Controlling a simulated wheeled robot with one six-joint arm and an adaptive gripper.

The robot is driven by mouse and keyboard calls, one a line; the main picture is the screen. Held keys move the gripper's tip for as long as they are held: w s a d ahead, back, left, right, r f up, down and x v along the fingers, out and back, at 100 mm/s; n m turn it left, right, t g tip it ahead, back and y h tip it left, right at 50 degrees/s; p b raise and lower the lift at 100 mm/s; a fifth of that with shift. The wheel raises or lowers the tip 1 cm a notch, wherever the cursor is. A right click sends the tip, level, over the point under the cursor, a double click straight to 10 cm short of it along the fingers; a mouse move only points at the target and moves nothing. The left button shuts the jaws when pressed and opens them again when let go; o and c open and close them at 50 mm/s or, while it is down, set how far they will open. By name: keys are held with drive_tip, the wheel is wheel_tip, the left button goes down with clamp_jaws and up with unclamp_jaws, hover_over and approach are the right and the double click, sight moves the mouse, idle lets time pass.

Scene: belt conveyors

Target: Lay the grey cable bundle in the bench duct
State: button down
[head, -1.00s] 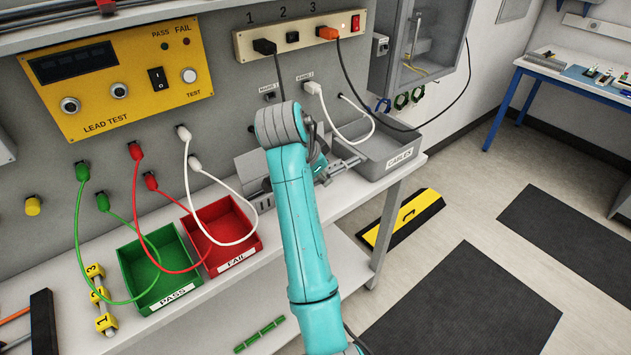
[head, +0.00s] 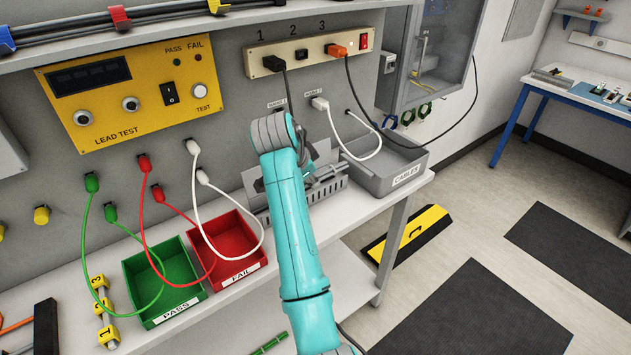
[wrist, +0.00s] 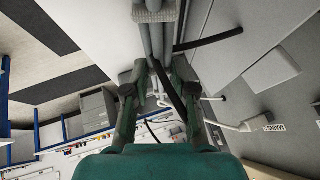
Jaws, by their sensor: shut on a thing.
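The grey cable bundle (wrist: 157,38) runs up the middle of the wrist view, with a pale tie around it near the top edge. My gripper (wrist: 159,68) is shut on it, one finger on each side. In the head view my teal arm hides most of the gripper, and only part of the bundle shows just right of the arm. The grey slotted bench duct (head: 328,193) lies along the back of the bench, partly behind my arm. I cannot tell whether the bundle touches the duct.
A grey CABLES tray (head: 405,180) stands right of the duct. A red FAIL bin (head: 258,262) and green PASS bin (head: 140,320) stand to the left, with test leads drooping over them.

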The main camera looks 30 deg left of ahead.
drive_tip(key=shift+w+a+f, duration=0.2)
drive_tip(key=shift+a+f, duration=0.35)
drive_tip(key=shift+f, duration=0.3)
drive_tip(key=shift+w+a+f, duration=0.25)
drive_tip(key=shift+a+f, duration=0.25)
drive_tip(key=shift+f, duration=0.4)
drive_tip(key=shift+w+a+f, duration=0.2)
drive_tip(key=shift+a+f, duration=0.35)
drive_tip(key=shift+f, duration=0.3)
drive_tip(key=shift+s+d+f, duration=0.1)
drive_tip(key=shift+d+f, duration=0.05)
drive_tip(key=shift+f, duration=0.55)
drive_tip(key=c, duration=0.9)
unclamp_jaws()
drive_tip(key=shift+f, duration=0.1)
drive_tip(key=v, duration=1.2)
drive_tip(key=shift+r, duration=0.6)
